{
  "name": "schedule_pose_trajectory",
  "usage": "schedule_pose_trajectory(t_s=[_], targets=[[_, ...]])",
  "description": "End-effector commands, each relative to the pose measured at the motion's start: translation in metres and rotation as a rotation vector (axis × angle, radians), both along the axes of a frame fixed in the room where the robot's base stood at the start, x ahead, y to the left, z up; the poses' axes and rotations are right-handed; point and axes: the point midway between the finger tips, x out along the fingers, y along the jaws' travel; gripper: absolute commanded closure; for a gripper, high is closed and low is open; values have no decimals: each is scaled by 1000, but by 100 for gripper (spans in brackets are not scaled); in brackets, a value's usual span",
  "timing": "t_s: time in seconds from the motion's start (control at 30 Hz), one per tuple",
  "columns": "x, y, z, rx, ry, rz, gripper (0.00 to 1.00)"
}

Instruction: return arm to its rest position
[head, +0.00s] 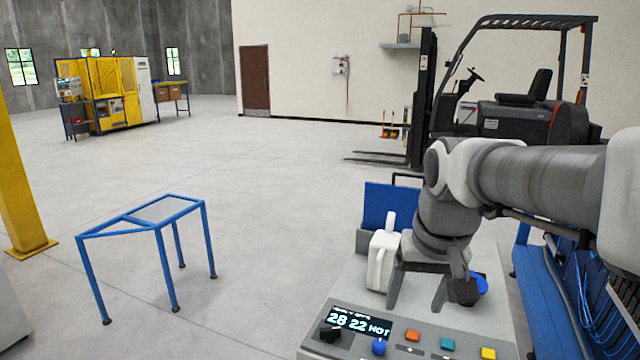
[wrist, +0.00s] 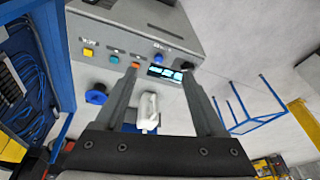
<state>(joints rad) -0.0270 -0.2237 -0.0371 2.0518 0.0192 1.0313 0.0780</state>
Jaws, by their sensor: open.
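My arm reaches in from the right in the head view. My gripper (head: 416,298) points down over the top of a grey control box (head: 345,290), with its two fingers apart. In the wrist view my gripper (wrist: 160,74) also shows its fingers wide apart, with nothing clamped between the tips. A white upright object with a narrow top (head: 381,262) stands on the box just left of the fingers. It shows between the fingers in the wrist view (wrist: 148,112), apart from both. I cannot tell whether the fingers touch the box.
The box front has a lit display (head: 358,322), knobs and coloured buttons. A blue round part (head: 480,285) sits by the gripper. A blue rack with cables (head: 560,300) stands right. A blue-framed stand (head: 155,220), a forklift (head: 515,115) and open floor lie beyond.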

Motion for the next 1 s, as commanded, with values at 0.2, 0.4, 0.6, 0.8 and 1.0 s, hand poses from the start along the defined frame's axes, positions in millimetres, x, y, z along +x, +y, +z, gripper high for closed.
schedule_pose_trajectory(t_s=[0.2,0.4,0.6,0.8,1.0], targets=[[-51,0,0,-15,-80,31,28],[-92,0,-10,-34,-147,59,28],[-119,0,-22,-52,-195,76,28],[-127,0,-28,-58,-210,84,28],[-127,0,-28,-58,-210,84,28]])
